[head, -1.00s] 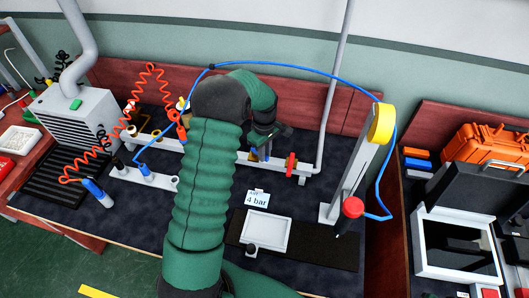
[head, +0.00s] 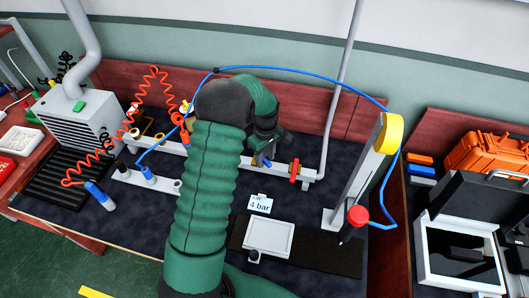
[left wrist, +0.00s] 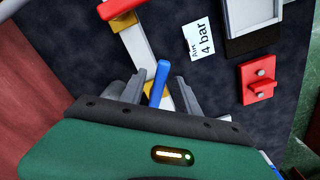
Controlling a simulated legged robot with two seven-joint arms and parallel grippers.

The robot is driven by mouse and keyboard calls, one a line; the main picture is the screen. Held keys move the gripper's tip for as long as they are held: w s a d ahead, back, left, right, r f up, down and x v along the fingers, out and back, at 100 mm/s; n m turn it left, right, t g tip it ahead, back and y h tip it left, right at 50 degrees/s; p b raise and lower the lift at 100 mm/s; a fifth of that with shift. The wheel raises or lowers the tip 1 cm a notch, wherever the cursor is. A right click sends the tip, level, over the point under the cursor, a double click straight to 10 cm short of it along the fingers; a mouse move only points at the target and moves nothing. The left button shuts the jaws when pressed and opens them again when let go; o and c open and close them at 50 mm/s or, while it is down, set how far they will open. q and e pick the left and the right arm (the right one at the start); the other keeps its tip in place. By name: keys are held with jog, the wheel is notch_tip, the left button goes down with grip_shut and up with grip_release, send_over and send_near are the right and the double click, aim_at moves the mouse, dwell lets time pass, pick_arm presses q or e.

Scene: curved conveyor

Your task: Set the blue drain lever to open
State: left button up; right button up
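The blue drain lever (left wrist: 159,84) shows in the left wrist view, slanting up between the two dark fingers of my left gripper (left wrist: 160,92). The fingers are apart, one on each side of the lever, with a small gap visible beside it. The lever's lower end sits by a brass fitting on the pale pipe. In the head view my left gripper (head: 268,143) is over the pipe at the back of the bench, and a bit of the blue lever (head: 264,161) shows below it. My right gripper is not in view.
A red valve handle (head: 294,171) stands on the same pipe, right of the gripper. A red coiled hose (head: 133,108) hangs at left.

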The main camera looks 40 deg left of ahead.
aim_at(265, 159)
pick_arm(q)
notch_tip(265, 159, up, 16)
jog(key=shift+a+r, duration=0.2)
jog(key=shift+r, duration=0.05)
jog(key=shift+w+d, duration=0.1)
